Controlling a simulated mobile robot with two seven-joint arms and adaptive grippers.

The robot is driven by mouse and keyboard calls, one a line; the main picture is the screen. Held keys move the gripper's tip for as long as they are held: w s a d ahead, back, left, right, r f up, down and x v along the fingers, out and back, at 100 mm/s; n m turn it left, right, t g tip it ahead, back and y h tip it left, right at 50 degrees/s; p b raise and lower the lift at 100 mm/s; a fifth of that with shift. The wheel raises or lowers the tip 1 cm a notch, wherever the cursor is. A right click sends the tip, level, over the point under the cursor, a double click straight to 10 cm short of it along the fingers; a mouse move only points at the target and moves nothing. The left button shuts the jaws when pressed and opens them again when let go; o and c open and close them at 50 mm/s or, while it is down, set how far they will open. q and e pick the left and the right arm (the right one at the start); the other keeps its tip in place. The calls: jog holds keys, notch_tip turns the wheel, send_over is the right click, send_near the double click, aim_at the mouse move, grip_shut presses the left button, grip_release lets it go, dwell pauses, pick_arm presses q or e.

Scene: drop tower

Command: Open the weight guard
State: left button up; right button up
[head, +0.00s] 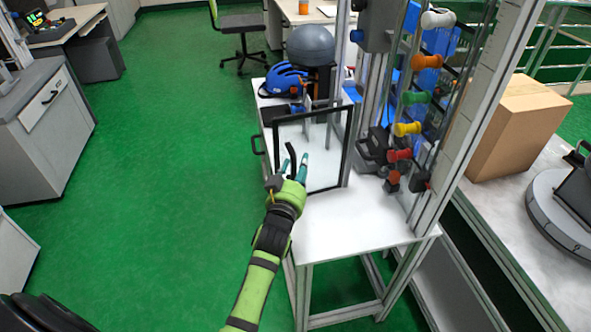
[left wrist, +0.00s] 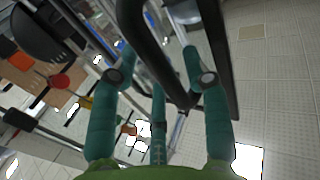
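The weight guard (head: 326,152) is a clear panel in a black frame, standing upright on the white table of the drop tower. My right gripper is not in view.
The drop tower (head: 470,110) rises right of the guard, with several coloured knobs. A blue helmet (head: 285,80) and a grey ball (head: 310,45) lie behind the panel. A cardboard box (head: 520,125) stands at the right. Green floor (head: 165,170) is clear on the left.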

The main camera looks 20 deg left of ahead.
pick_arm(q)
jog(key=shift+f, duration=0.1)
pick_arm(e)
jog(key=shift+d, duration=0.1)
pick_arm(q)
jog(key=shift+s+a, duration=0.1)
jog(key=shift+s+f, duration=0.1)
jog(key=shift+s, duration=0.15)
jog(key=s+d, duration=0.1)
jog(key=s, duration=0.5)
jog(key=shift+s+d, duration=0.25)
jog(key=shift+s, duration=0.1)
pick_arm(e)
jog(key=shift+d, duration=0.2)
